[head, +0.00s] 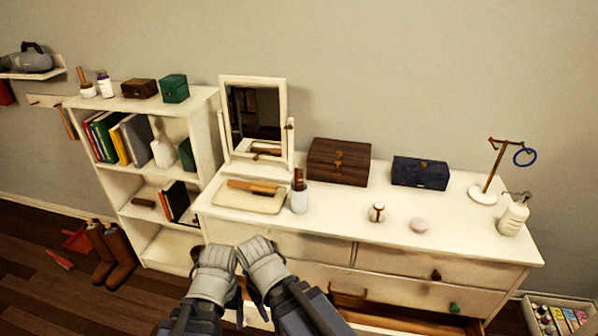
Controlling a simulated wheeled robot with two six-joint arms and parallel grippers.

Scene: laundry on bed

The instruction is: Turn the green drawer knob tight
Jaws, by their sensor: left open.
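The green drawer knob (454,308) is on the right side of the white dresser's front, on a drawer below the one with a brown knob (436,275). It is small here, and I cannot tell whether it sits tight or loose. My left gripper (238,256) is open, with two pale grey fingers, in front of the dresser's left part. It is well to the left of the green knob and apart from it, and I see nothing held. My right gripper is not in view.
The white dresser (345,220) carries a mirror, a tray (247,200), a wooden box (338,162), a dark blue box (420,173), a jewelry stand and a bottle (514,217). A bookshelf (151,178) stands left; boots and a dustpan are on the floor. A crate of bottles stands right.

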